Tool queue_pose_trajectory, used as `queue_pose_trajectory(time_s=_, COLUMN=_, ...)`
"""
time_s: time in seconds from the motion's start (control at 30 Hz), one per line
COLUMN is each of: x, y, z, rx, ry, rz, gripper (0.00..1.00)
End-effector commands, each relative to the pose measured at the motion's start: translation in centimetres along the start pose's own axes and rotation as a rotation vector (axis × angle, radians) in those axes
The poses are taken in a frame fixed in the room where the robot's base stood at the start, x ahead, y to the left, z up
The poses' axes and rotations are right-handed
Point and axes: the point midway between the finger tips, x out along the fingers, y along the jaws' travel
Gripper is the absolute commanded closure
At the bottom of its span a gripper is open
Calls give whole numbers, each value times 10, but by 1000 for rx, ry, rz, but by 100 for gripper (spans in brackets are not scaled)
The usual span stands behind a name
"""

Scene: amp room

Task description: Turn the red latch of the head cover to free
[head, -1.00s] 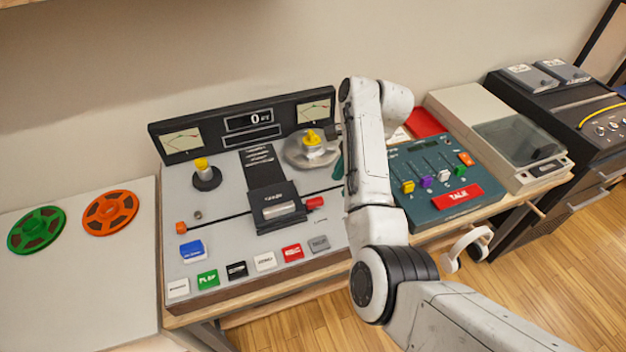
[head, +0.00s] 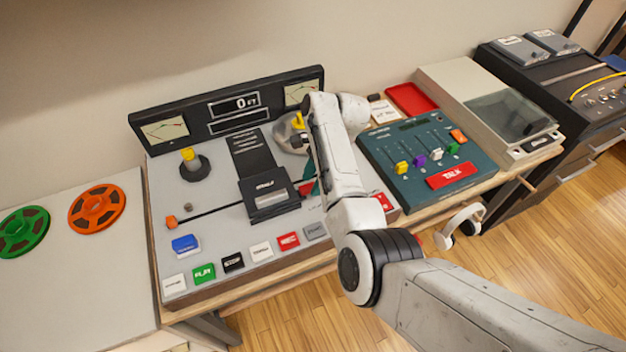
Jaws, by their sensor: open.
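The black head cover (head: 270,192) sits in the middle of the grey tape deck, with a pale bar across its front. The red latch (head: 304,190) sticks out at the cover's right side. My arm partly hides it, so its exact angle is hard to tell. My gripper (head: 313,186) is mostly hidden behind my forearm. A teal part of it shows right beside the latch. Whether it touches the latch I cannot tell. Nothing shows held in it.
A yellow-topped left spindle (head: 190,160) stands on the deck; the right spindle (head: 294,132) is partly behind my arm. Several push buttons (head: 233,261) line the front edge. A mixer (head: 430,160) with a red TALK button is at right. Green and orange reels (head: 97,207) lie at left.

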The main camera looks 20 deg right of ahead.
Motion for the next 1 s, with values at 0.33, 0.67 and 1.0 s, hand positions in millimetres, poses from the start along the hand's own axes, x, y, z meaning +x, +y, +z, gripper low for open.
queue_pose_trajectory(time_s=0.33, x=8, y=0, z=0, rx=0, ry=0, rz=0, gripper=53)
queue_pose_trajectory(time_s=0.67, x=8, y=0, z=0, rx=0, ry=0, rz=0, gripper=79)
queue_pose_trajectory(time_s=1.0, x=8, y=0, z=0, rx=0, ry=0, rz=0, gripper=100)
